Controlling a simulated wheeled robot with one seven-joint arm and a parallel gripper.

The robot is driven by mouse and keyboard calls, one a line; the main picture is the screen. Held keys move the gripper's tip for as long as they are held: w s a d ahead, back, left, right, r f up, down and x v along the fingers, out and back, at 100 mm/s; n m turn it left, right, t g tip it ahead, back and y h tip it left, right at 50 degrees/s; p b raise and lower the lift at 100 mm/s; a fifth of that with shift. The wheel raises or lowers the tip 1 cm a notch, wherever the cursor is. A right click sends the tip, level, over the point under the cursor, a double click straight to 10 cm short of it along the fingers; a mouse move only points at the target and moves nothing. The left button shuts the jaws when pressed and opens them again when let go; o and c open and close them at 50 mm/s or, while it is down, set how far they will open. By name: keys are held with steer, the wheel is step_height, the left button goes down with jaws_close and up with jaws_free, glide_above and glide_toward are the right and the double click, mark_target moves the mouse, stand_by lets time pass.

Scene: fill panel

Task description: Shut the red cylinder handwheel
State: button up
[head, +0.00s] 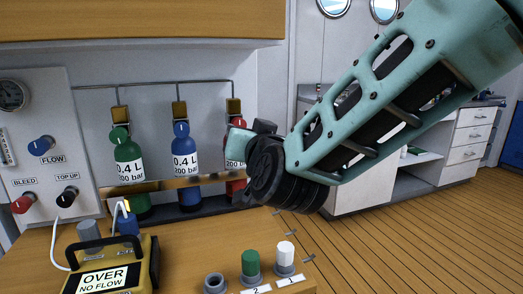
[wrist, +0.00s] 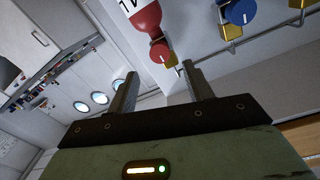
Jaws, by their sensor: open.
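The red cylinder (wrist: 143,17) hangs at the top of the wrist view, with its red handwheel (wrist: 159,53) and a brass valve block at its end. My gripper (wrist: 160,69) is open and empty. Its fingers point toward the handwheel, which appears between and just beyond the fingertips; the exact gap is hard to tell. In the head view the red cylinder (head: 240,162) stands rightmost in the row and is largely hidden behind my wrist and hand.
The blue cylinder (head: 187,146) stands left of the red one, and the green cylinder (head: 129,158) is farther left. A pipe links the valves above. A yellow box (head: 103,278) and several capped sockets sit on the wooden bench below. A gauge panel (head: 40,150) is at left.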

steer(key=v, duration=1)
steer(key=shift+s, duration=0.2)
steer(key=shift+a+f, duration=0.1)
steer(key=shift+f, duration=0.1)
steer(key=s+f+n+g+y, duration=0.2)
steer(key=s+f+n+g, duration=0.4)
steer(key=s+f+g, duration=0.45)
steer(key=s+d+f+n+g+h, duration=0.2)
steer(key=s+d+f+g+h, duration=0.5)
steer(key=s+d, duration=0.4)
step_height(320, 180, up, 15)
steer(key=w+y+p, duration=0.1)
steer(key=p, duration=1.5)
steer(key=shift+w+d+r, duration=0.25)
steer(key=shift+w+d, duration=0.05)
steer(key=shift+d, duration=0.05)
